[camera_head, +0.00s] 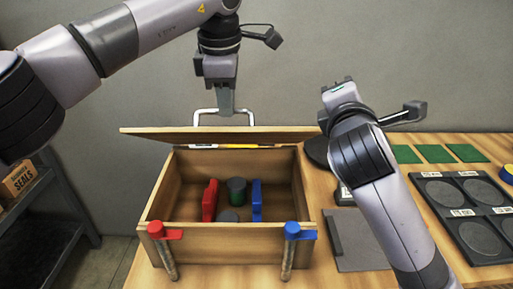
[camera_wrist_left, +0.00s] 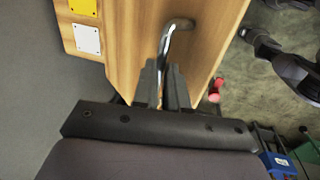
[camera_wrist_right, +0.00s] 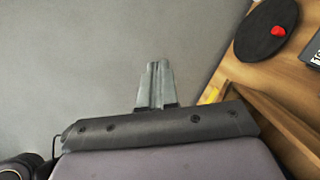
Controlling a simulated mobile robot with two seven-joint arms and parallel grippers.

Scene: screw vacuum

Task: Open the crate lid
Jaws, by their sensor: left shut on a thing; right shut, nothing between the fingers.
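The wooden crate (camera_head: 222,243) stands on the table with its lid (camera_head: 222,134) raised and tilted at the back, so the inside shows. A metal bar handle (camera_head: 204,113) is on the lid; it also shows in the left wrist view (camera_wrist_left: 180,27). My left gripper (camera_head: 226,110) is shut on the handle, with its fingers (camera_wrist_left: 166,75) around the bar. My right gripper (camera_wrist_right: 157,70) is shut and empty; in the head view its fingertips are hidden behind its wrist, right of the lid.

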